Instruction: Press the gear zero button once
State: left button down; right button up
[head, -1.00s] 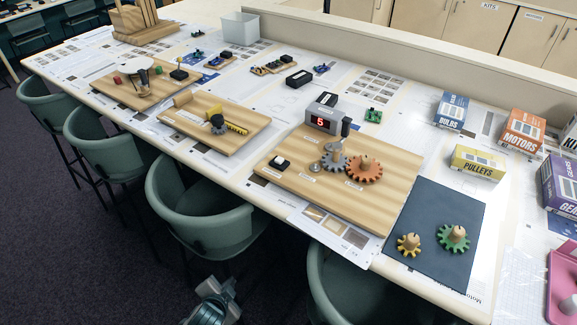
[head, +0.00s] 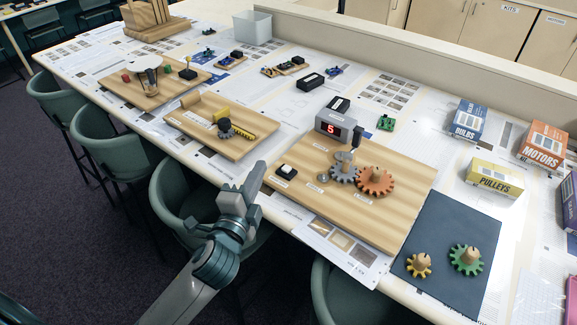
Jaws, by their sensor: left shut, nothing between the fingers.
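The gear board (head: 390,215) is a wooden board on the table. A small black block with a white button (head: 286,170) on top sits at its left corner. A grey counter box (head: 336,128) at the board's back shows a red 5. A grey gear (head: 345,173) and an orange gear (head: 376,181) mesh in front of the counter. My left gripper (head: 257,169) is shut and empty, pointing up just left of the button, apart from it in the picture. Its height over the table edge is hard to tell. My right gripper is not in view.
A dark mat (head: 440,275) with a yellow gear (head: 419,264) and a green gear (head: 466,258) lies to the right. A rack board (head: 190,128) lies to the left. Green chairs (head: 180,195) line the front edge. Kit boxes (head: 495,178) stand at the right.

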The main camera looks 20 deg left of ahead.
pick_arm(q)
jog(key=w+d+r+m+t+h, duration=0.25)
jog(key=d+r+m+h, duration=0.25)
jog(key=r+m, duration=0.4)
jog(key=s+d+r+m+g+h, duration=0.1)
jog(key=d+r+m+g+h, duration=0.3)
jog(key=m, duration=0.6)
jog(key=s+d+r+m+g+h, duration=0.1)
jog(key=d+m+g+h, duration=0.4)
jog(key=m, duration=0.6)
jog(key=s+d+r+m+g+h, duration=0.25)
jog(key=d+m+h, duration=0.3)
jog(key=m, duration=0.45)
jog(key=w+a+f+m+g+y, duration=0.35)
jog(key=f+m+y, duration=0.3)
jog(key=m, duration=0.35)
jog(key=w+a+f+m+t+y, duration=0.1)
jog(key=w+a+f+m+y, duration=0.1)
jog(key=a, duration=0.4)
jog(key=w+a+f+m+y, duration=0.1)
jog(key=w+a+m+y, duration=0.1)
jog(key=w+a+y, duration=0.2)
jog(key=w+a, duration=0.2)
jog(key=a, duration=0.1)
jog(key=shift+a+f+m+t+y, duration=0.15)
jog(key=shift+f+m+t+y, duration=0.2)
jog(key=shift+f+m+y, duration=0.05)
jog(key=shift+f, duration=0.1)
